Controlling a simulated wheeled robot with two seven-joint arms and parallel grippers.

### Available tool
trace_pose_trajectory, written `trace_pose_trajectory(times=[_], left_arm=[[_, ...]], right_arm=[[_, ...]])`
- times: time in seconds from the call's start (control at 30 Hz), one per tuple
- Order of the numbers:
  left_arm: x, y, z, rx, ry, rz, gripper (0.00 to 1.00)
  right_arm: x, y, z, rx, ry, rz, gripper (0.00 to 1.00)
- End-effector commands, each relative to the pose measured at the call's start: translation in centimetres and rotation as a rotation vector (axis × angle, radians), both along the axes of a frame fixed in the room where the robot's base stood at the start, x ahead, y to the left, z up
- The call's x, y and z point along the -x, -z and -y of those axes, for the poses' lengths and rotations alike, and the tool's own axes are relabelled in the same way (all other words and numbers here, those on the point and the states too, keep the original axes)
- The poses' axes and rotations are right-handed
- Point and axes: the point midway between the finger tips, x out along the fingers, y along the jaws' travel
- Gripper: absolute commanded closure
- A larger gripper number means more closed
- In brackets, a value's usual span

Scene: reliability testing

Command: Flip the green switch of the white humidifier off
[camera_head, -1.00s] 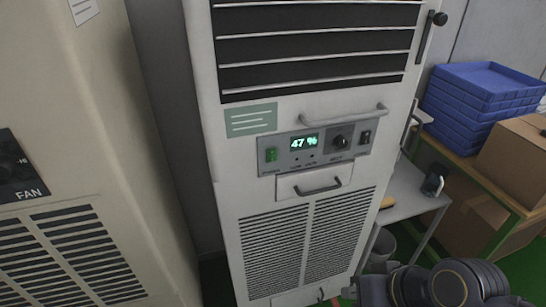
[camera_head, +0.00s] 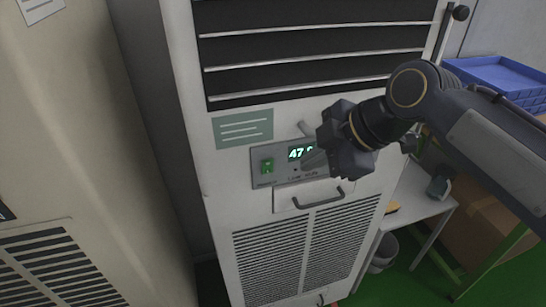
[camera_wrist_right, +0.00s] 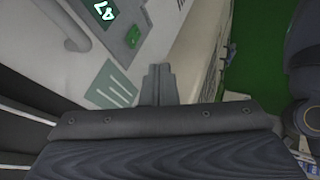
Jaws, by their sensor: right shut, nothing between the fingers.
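The white humidifier (camera_head: 220,180) stands upright in the middle of the head view. Its grey control panel (camera_head: 257,155) carries the lit green switch (camera_head: 267,166) at the left end and a lit display (camera_head: 296,153) beside it. The gripper and wrist hide the panel's right part. In the right wrist view the shut fingertips (camera_wrist_right: 158,70) point towards the humidifier front, with the green switch (camera_wrist_right: 106,40) up and left of them. Whether they touch the panel cannot be told. My left gripper is out of view.
A drawer handle (camera_head: 318,198) sticks out below the panel. A beige cabinet (camera_head: 75,150) stands close at the left. At the right are a small table (camera_head: 415,205), blue trays (camera_head: 500,75) and a cardboard box (camera_head: 480,235).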

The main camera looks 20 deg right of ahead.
Motion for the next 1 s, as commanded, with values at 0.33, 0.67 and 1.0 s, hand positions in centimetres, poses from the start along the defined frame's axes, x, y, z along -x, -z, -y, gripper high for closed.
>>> trace_pose_trajectory(times=[0.33,0.67,1.0], left_arm=[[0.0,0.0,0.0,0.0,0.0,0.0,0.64],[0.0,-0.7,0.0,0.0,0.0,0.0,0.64],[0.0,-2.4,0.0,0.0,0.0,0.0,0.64]], right_arm=[[-0.1,0.0,-0.1,0.005,-0.01,0.005,1.0],[-2.0,3.2,-1.7,0.005,-0.01,-0.003,1.0],[-6.0,7.3,-4.2,0.004,-0.007,0.002,1.0]])
